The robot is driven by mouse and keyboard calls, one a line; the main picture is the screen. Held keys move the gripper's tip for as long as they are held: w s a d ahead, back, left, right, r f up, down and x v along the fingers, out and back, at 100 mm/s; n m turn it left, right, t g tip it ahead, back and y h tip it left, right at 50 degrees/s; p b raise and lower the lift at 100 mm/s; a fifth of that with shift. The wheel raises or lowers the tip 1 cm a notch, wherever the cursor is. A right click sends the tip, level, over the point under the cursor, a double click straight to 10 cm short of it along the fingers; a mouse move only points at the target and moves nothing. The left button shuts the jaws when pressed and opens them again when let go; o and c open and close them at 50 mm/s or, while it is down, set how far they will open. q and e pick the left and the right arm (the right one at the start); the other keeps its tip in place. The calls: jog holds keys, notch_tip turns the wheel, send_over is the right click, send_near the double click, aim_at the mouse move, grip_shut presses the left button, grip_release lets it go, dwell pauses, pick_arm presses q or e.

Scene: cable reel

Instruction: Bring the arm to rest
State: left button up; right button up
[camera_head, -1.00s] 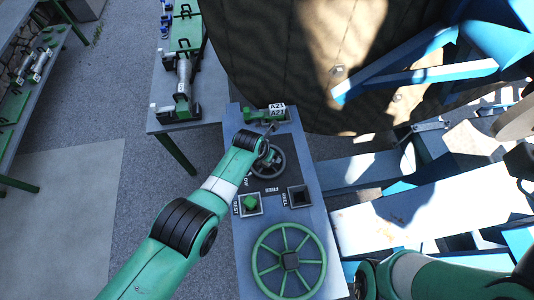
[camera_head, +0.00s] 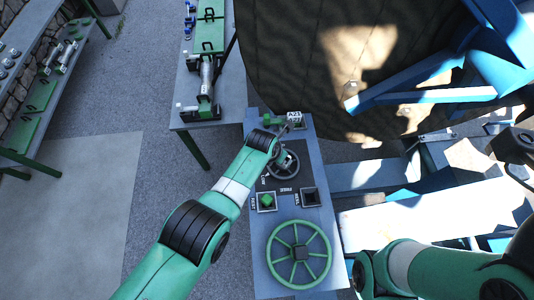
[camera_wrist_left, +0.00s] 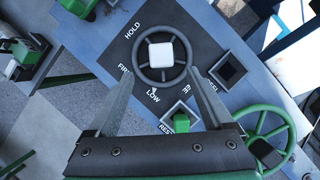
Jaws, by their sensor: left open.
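My left gripper (camera_wrist_left: 160,74) is open, its two fingers on either side of the small dark handwheel (camera_wrist_left: 161,58) with a white square hub. No contact with the wheel is clear. In the head view my left gripper (camera_head: 285,152) is over the same handwheel (camera_head: 284,174) on the blue-grey panel (camera_head: 260,235). A white pointer mark is beside the word LOW; HOLD shows at upper left. A green block (camera_wrist_left: 181,122) sits in the REST socket, and the REEL socket (camera_wrist_left: 229,70) looks empty. My right arm enters at lower right; its gripper is not clearly visible.
A large green spoked wheel (camera_head: 320,245) is on the panel's near end. A big drum (camera_head: 300,60) and blue frame (camera_head: 410,95) stand at the back right. A side table (camera_head: 225,105) carries green and metal parts.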

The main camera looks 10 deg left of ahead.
jog(key=shift+a, duration=0.25)
dwell(0.3)
